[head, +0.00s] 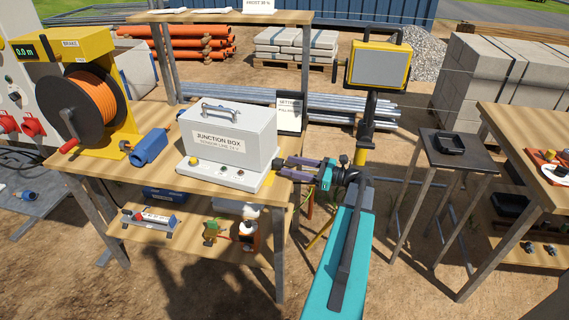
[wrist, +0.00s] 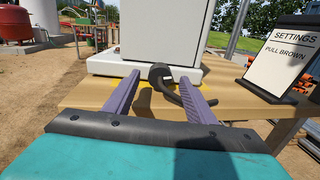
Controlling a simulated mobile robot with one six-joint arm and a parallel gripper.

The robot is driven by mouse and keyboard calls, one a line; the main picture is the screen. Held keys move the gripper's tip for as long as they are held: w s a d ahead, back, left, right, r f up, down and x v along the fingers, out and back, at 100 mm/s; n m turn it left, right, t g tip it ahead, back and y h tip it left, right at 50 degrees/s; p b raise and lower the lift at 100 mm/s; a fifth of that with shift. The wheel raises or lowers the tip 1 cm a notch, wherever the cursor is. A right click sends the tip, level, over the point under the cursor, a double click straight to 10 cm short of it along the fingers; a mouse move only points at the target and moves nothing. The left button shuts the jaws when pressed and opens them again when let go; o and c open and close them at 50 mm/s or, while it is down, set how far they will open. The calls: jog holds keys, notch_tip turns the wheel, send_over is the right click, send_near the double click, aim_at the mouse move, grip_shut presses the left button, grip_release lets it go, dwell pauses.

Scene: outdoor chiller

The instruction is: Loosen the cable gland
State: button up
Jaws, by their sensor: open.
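The white junction box (head: 235,140) stands on a wooden bench, and its side fills the upper middle of the wrist view (wrist: 160,35). A black cable gland (wrist: 160,74) sticks out low on that side. A dark cable (wrist: 178,98) bends from it down to the right, passing behind the right finger. My gripper (wrist: 160,82) is open, with one purple finger on each side of the gland and visible gaps between. In the head view my gripper (head: 287,168) reaches the right side of the box; the gland there is small and hard to make out.
A card reading "SETTINGS PULL BROWN" (wrist: 283,52) stands at the right, near the box. An orange cable reel (head: 88,105) and a blue connector (head: 149,148) are left of the box. A lamp on a post (head: 379,66) rises behind my arm. A small table (head: 455,170) stands right.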

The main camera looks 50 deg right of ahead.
aim_at(283, 164)
jog(key=shift+x, duration=1.7)
jog(key=c, duration=1)
jog(key=shift+c, duration=0.2)
jog(key=shift+s, duration=0.1)
jog(key=n+b, duration=0.2)
jog(key=shift+f+n, duration=0.2)
jog(key=shift+n, duration=0.2)
jog(key=shift+r+n+b, duration=0.2)
jog(key=shift+n+b, duration=0.7)
jog(key=o, duration=1)
